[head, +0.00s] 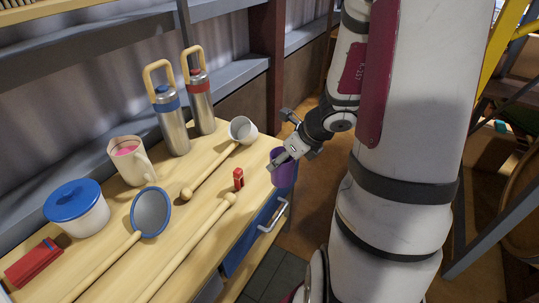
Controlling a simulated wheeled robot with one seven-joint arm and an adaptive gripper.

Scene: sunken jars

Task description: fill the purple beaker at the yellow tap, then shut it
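The purple beaker (284,174) is at the far right corner of the wooden table. My gripper (277,161) is at its rim, with the fingers overlapping the beaker's upper part. Whether the fingers grip the beaker or only stand in front of it cannot be told. I also cannot tell whether the beaker rests on the table or is held at its edge. The beaker's inside is mostly hidden by my gripper. I see no yellow tap in this view.
Two steel flasks (173,126) stand at the back. A pink-filled jug (131,163), a blue-lidded pot (77,210), a red block (238,179), a long-handled cup (242,130), a blue-rimmed ladle (151,212) and a wooden rod (190,245) crowd the table.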

